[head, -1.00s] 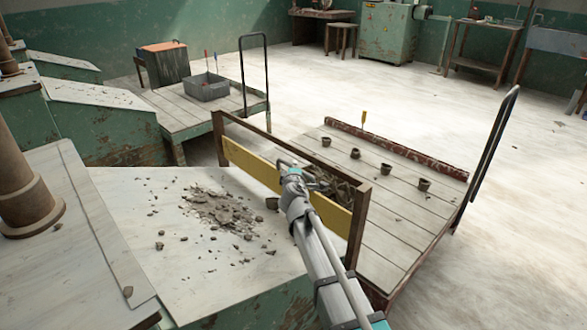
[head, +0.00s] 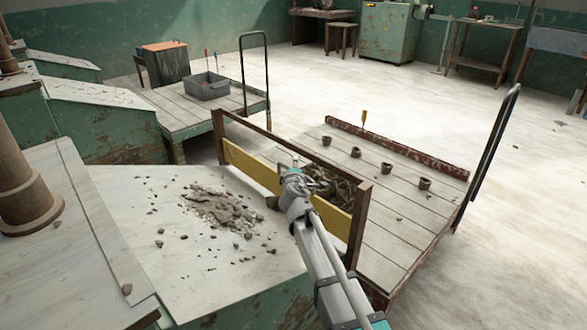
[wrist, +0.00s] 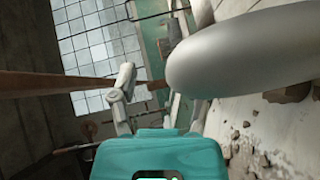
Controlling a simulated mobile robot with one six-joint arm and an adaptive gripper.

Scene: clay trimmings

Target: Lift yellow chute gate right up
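The yellow chute gate (head: 251,168) is a long flat panel set low between two brown posts, under a brown top rail (head: 260,128). It stands across the end of the pale chute table. My gripper (head: 288,165) is at the gate's middle in the head view and hides part of the panel. Whether it touches the gate cannot be told. In the wrist view, my gripper (wrist: 162,88) has its left finger spread outward, with no held object visible. A smooth grey rounded shape (wrist: 245,50) close to the camera covers most of the right finger. A brown bar (wrist: 60,84) reaches behind the left finger.
Clay trimmings (head: 220,207) lie scattered on the chute table (head: 150,215). Beyond the gate, a low plank cart (head: 400,225) holds several small pots and a clay heap (head: 332,185). Another cart carries a grey bin (head: 205,88). The floor at right is clear.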

